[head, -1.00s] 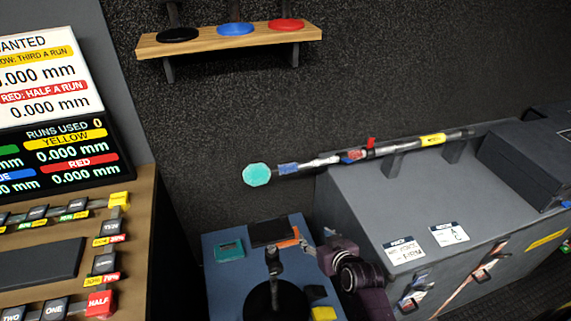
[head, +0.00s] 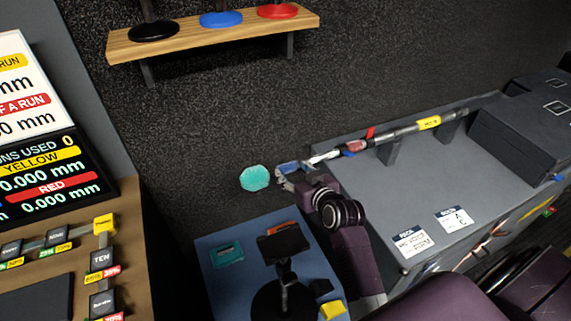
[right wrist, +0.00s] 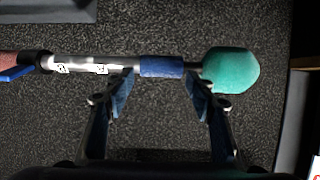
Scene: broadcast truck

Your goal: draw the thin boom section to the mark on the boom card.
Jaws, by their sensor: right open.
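The microphone boom lies across brackets on the grey case, with a teal foam ball (head: 255,179) at its left end. In the right wrist view, its thin silver section (right wrist: 85,63) carries small dark marks. A blue sleeve (right wrist: 162,66) sits between that section and the foam ball (right wrist: 231,70). My right gripper (right wrist: 160,82) is open, its fingertips on either side of the blue sleeve; I cannot tell whether they touch it. In the head view this gripper (head: 286,176) partly covers the sleeve. Two white cards (head: 413,241) (head: 454,219) lie on the case; their small print is unclear. My left gripper is out of view.
The grey case (head: 420,180) fills the right side. A small blue table (head: 228,285) with a dark stand and small items is below the boom's end. A wooden shelf (head: 215,35) is above, and a scoreboard (head: 50,180) and button desk (head: 140,250) are at left.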

